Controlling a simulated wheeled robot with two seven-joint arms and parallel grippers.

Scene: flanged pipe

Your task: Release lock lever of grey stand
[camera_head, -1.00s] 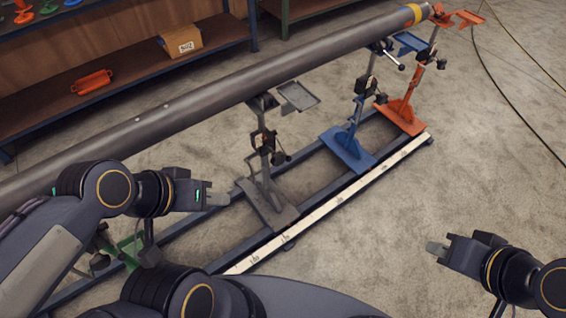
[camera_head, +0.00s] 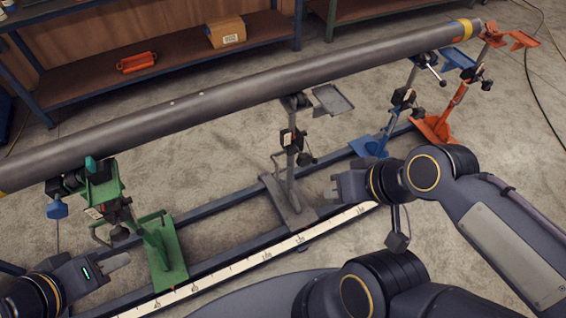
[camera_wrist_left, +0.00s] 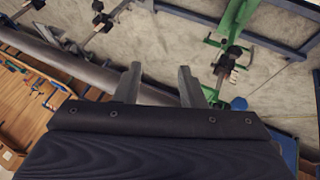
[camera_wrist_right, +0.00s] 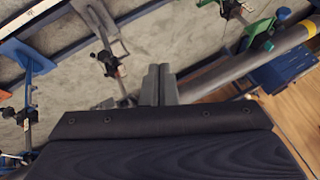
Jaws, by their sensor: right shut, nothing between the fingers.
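The grey stand (camera_head: 291,165) holds the long grey pipe (camera_head: 220,102) from below, on a grey foot plate. Its dark lock block with a small lever (camera_head: 288,138) sits partway up the post; the lever's exact position is too small to tell. In the right wrist view the grey stand (camera_wrist_right: 103,30) and its block (camera_wrist_right: 108,64) show left of the fingers. My right gripper (camera_head: 334,190) is shut and empty, right of the grey post and apart from it; it also shows in the right wrist view (camera_wrist_right: 158,84). My left gripper (camera_head: 120,262) is open by the green stand; its fingers are apart in the left wrist view (camera_wrist_left: 158,84).
The green stand (camera_head: 160,248) is at left. The blue stand (camera_head: 378,145) and orange stand (camera_head: 435,125) stand further right. A rail base with a white ruler strip (camera_head: 235,266) runs in front. Shelves (camera_head: 180,50) stand behind the pipe.

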